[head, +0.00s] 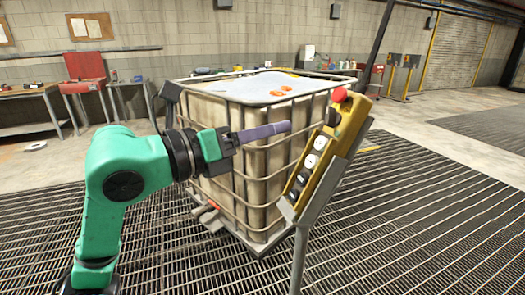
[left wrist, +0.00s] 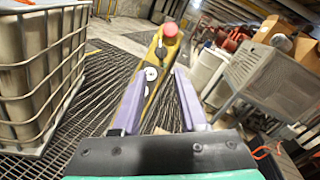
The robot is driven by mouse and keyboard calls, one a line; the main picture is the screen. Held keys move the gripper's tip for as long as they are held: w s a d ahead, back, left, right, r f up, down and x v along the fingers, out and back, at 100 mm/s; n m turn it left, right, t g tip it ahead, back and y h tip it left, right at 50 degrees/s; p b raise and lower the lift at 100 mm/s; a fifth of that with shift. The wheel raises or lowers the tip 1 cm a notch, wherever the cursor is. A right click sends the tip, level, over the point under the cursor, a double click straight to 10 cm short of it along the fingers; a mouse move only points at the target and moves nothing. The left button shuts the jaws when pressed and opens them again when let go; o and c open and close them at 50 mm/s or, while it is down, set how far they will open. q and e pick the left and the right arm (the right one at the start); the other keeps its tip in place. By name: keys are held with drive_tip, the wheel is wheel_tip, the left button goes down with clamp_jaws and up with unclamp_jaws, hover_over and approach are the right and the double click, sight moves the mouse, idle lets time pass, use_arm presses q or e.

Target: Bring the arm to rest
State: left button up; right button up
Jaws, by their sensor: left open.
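My left arm (head: 125,165) is green and comes in from the left in the head view, bent at the elbow with the forearm pointing right. My left gripper (head: 287,127) has pale purple fingers and points at a yellow push-button box (head: 318,165). In the left wrist view the gripper (left wrist: 160,72) is open, with its two fingers apart and nothing held between them. The yellow box (left wrist: 157,57), with its red button, shows beyond and between the fingers. Whether a fingertip touches the box I cannot tell. My right gripper is in neither view.
A caged white tank (head: 270,88) stands behind the gripper. The button box sits on a grey post (head: 299,255) in front of the tank. A red chest (head: 84,68) and a workbench are at the far left. The grated floor (head: 430,225) at the right is clear.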

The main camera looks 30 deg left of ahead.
use_arm(q)
drive_tip(key=shift+s+a, duration=0.2)
drive_tip(key=shift+s, duration=0.35)
